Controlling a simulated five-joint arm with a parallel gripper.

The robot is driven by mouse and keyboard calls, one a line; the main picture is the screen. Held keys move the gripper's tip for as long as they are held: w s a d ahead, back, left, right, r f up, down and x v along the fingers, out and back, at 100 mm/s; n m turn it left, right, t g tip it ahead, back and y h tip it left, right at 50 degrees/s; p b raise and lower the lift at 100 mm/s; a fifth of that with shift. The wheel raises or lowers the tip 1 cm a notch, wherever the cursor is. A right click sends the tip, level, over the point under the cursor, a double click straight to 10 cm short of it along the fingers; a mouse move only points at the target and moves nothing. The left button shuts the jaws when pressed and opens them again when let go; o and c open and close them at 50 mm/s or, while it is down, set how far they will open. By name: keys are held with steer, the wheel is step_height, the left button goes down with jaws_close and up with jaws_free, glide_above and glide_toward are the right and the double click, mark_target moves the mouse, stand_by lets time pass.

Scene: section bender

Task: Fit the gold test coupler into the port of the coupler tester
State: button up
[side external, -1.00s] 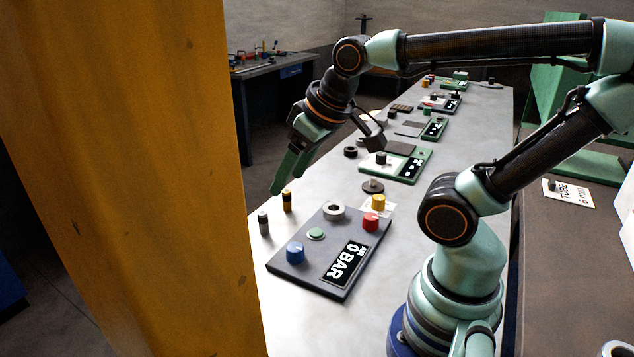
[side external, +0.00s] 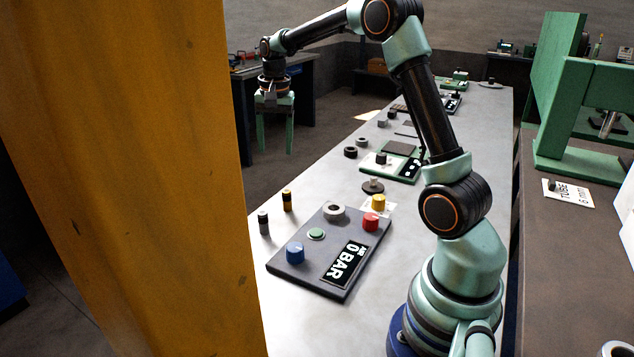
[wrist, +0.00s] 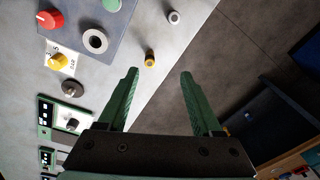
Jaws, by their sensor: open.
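The gold test coupler (side external: 287,200), gold with a dark band, stands upright on the bench behind the coupler tester. It also shows in the wrist view (wrist: 150,57), just beyond the fingertips and between their lines. The coupler tester (side external: 300,259) is a dark panel with a "0 BAR" display. A pale ring with a dark hole, seemingly its port (side external: 334,211), sits near its back edge and shows in the wrist view (wrist: 95,41). My gripper (side external: 275,148) is open and empty, fingers pointing down, raised well above the coupler. Its spread fingers show in the wrist view (wrist: 159,75).
A grey coupler (side external: 264,222) stands beside the gold one. The tester carries a blue knob (side external: 295,253), red knob (side external: 370,222) and green button (side external: 316,234). A yellow knob (side external: 378,203) stands by a white card. A yellow post (side external: 130,180) blocks the side view's left.

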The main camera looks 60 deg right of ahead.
mark_target(286, 191)
steer(key=d+f+m, duration=0.1)
steer(key=f, duration=0.4)
steer(key=w+d+f+m, duration=0.1)
steer(key=d+f, duration=0.1)
steer(key=f, duration=0.4)
steer(key=d+f+g, duration=0.1)
steer(key=d+f, duration=0.1)
steer(key=f, duration=0.4)
steer(key=shift+w+d+f+m, duration=0.15)
steer(key=shift+f+m, duration=0.1)
steer(key=shift+m, duration=0.15)
jaws_close()
